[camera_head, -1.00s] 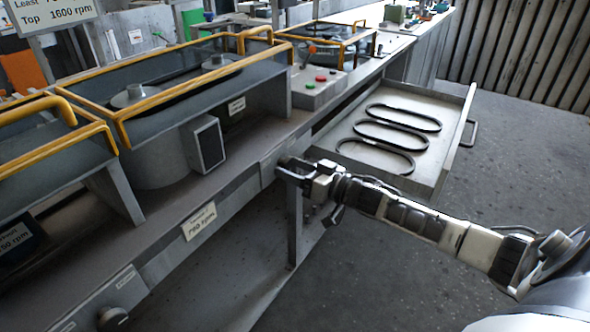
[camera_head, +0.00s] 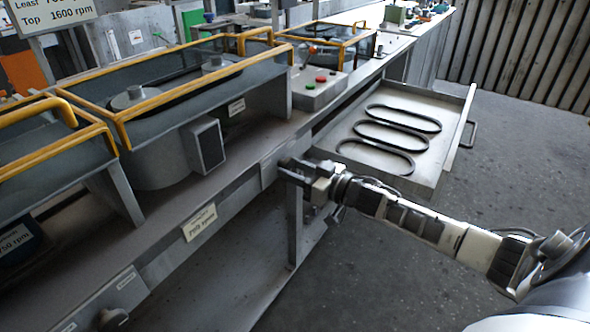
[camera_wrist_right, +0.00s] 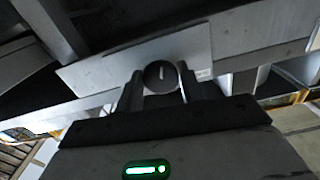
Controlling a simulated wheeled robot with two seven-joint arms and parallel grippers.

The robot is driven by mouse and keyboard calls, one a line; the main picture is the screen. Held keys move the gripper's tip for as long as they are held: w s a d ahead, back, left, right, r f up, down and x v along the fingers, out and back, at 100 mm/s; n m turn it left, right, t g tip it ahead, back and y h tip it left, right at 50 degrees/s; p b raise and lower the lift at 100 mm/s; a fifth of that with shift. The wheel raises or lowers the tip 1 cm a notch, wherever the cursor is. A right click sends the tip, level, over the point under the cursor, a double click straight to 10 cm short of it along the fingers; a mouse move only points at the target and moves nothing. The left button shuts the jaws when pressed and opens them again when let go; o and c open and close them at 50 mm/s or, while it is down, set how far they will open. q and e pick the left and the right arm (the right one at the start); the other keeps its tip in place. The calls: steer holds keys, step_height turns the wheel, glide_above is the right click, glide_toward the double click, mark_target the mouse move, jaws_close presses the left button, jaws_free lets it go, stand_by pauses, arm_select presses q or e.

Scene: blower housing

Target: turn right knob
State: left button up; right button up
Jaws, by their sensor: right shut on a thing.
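The right knob (camera_wrist_right: 160,76) is a round dark knob with a pale pointer line, on a grey plate (camera_wrist_right: 110,70) in the right wrist view. My right gripper (camera_wrist_right: 160,90) has one finger on each side of it and is shut on it. In the head view my right gripper (camera_head: 287,170) is at the bench's front panel, and it hides the knob there. A second dark knob (camera_head: 112,318) shows on the front panel at the lower left of the head view. My left gripper is not in view.
An open drawer (camera_head: 425,178) with several black belts sticks out beyond my right arm. Yellow guard rails (camera_head: 120,125) run above the bench. A control box (camera_head: 318,88) with red and green buttons stands behind. The floor at right is clear.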

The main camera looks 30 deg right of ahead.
steer(key=n, duration=1)
steer(key=shift+d+r, duration=0.1)
steer(key=n+b, duration=0.1)
steer(key=n, duration=0.1)
steer(key=shift+n, duration=0.3)
steer(key=n+b, duration=0.1)
steer(key=n, duration=0.1)
steer(key=shift+n, duration=0.4)
steer(key=n+b, duration=0.1)
steer(key=n, duration=0.2)
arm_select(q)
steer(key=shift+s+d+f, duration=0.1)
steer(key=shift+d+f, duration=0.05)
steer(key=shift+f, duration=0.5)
arm_select(e)
steer(key=shift+r+n, duration=0.1)
steer(key=shift+n, duration=0.5)
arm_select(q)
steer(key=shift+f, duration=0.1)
arm_select(e)
steer(key=o, duration=1)
steer(key=shift+c, duration=0.2)
